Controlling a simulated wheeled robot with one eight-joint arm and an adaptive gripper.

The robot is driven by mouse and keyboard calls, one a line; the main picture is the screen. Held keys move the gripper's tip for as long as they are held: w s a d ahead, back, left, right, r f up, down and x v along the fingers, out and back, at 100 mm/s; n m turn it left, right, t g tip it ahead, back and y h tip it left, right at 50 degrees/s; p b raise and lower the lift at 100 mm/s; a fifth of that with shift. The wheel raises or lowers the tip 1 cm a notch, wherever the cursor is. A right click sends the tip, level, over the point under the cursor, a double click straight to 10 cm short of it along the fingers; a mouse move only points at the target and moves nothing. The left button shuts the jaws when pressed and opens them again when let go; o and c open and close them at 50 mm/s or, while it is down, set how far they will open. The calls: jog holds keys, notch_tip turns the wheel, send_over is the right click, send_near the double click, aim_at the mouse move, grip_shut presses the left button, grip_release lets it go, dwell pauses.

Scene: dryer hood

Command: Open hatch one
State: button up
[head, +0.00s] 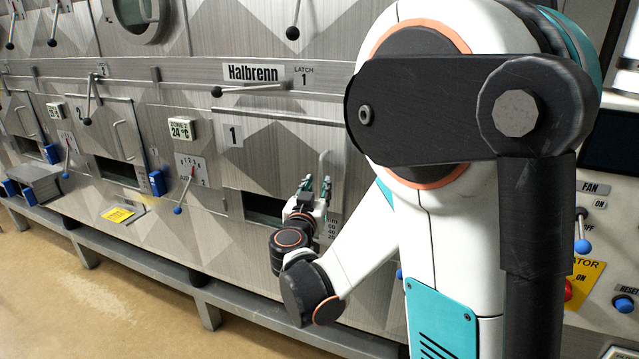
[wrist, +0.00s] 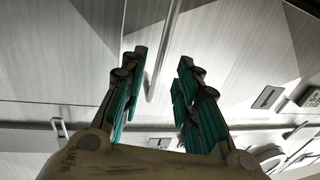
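Hatch one (head: 265,155) is a grey metal panel marked "1" (head: 232,135) in the head view, partly hidden by my arm. A dark opening (head: 262,208) shows below its lower edge. Its pale upright bar handle (head: 322,164) also shows in the wrist view (wrist: 165,50), beyond and between my fingertips. The latch 1 lever (head: 250,89) lies about level above the hatch, with its black knob at the left. My gripper (head: 317,184) is open, with two green-padded fingers (wrist: 162,58) apart and nothing held. Whether a finger touches the handle I cannot tell.
Hatch 2 (head: 100,125) with its own lever is to the left. A grey rail (head: 190,277) runs along the bottom. A fan switch panel (head: 595,240) is at right.

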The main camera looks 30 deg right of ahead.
aim_at(320, 181)
jog(key=x, duration=0.5)
jog(key=shift+b, duration=0.3)
grip_shut()
